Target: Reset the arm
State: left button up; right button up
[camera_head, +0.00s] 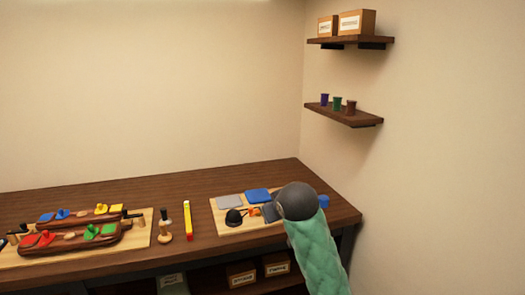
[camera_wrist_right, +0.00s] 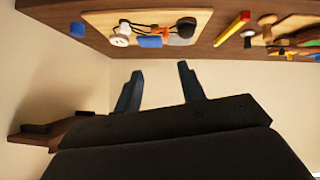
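My right arm (camera_head: 315,250) comes in from the bottom right in the head view, with a green padded sleeve and a dark round joint (camera_head: 297,201) over the right end of the bench. Its gripper cannot be made out in that view. In the right wrist view my right gripper (camera_wrist_right: 160,68) is open, its two dark fingers well apart with nothing between them. The fingers point toward the bench edge and a pale board with small items, apart from both. My left gripper is in neither view.
The wooden bench (camera_head: 165,190) holds a pale board (camera_head: 232,229) with small items, a yellow level (camera_head: 187,218) and, at left, a board with saddle-like pieces (camera_head: 75,237). Two wall shelves (camera_head: 345,117) hang at right.

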jog(key=s+d+f+m+g, duration=0.1)
jog(key=s+d+f+g, duration=0.2)
jog(key=s+f, duration=1)
jog(key=s+d+f+m+g+h, duration=0.1)
jog(key=s+d+f, duration=0.4)
jog(key=s+f, duration=0.8)
jog(key=s+d+f+m+g, duration=0.1)
jog(key=s+d+f+g, duration=0.3)
jog(key=s+f, duration=0.9)
jog(key=s, duration=0.6)
jog(key=shift+s+d+m+g, duration=0.2)
jog(key=shift+s+m+g, duration=0.1)
jog(key=shift+s, duration=0.05)
